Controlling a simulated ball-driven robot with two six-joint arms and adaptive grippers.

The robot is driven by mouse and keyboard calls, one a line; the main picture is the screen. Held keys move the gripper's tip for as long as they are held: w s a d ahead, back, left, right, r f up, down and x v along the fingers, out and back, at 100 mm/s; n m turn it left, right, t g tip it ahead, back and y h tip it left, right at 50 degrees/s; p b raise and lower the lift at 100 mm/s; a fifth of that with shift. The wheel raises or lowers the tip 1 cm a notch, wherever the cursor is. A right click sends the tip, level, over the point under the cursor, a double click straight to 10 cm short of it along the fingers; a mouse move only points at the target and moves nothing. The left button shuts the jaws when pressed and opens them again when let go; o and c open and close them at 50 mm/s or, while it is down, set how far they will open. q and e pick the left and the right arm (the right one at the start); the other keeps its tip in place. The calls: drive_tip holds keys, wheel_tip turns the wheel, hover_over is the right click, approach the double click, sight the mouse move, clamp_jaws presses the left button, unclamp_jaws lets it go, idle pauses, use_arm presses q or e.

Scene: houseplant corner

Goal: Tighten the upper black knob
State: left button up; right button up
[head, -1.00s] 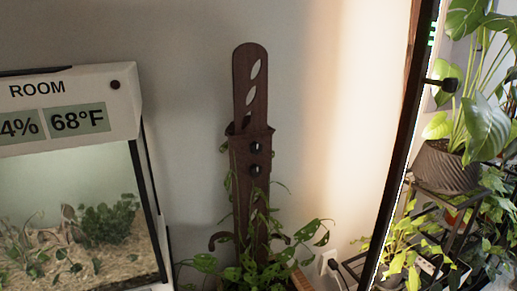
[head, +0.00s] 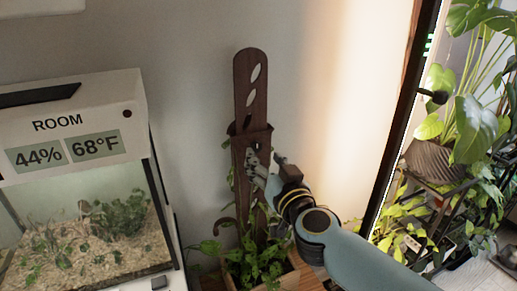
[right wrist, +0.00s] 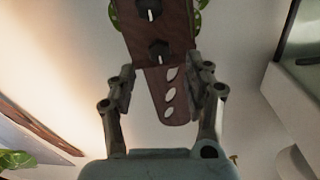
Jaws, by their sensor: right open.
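The dark brown wooden support (head: 249,90) with leaf-shaped slots stands upright against the wall. In the right wrist view it appears upside down, its slotted end (right wrist: 160,95) lowest. The upper black knob (right wrist: 158,51) is there on the wide brown piece, nearer the slots, with a light mark on its face. The lower black knob (right wrist: 149,10) is near the top edge. My right gripper (head: 266,163) is open at the support, and in the head view it hides most of the knob area. Its fingers (right wrist: 160,78) are apart, with the upper knob beyond and between them, apparently untouched. My left gripper is not in view.
A leafy plant (head: 255,262) in a wooden planter (head: 291,280) grows around the support's foot. A terrarium (head: 85,225) with a display reading 44% and 68°F stands left. A dark-framed mirror or window (head: 407,120) is right. The wall between is clear.

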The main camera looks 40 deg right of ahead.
sight(257, 148)
drive_tip(key=x, duration=0.5)
drive_tip(key=shift+s, duration=0.1)
drive_tip(key=shift+c, duration=0.2)
clamp_jaws()
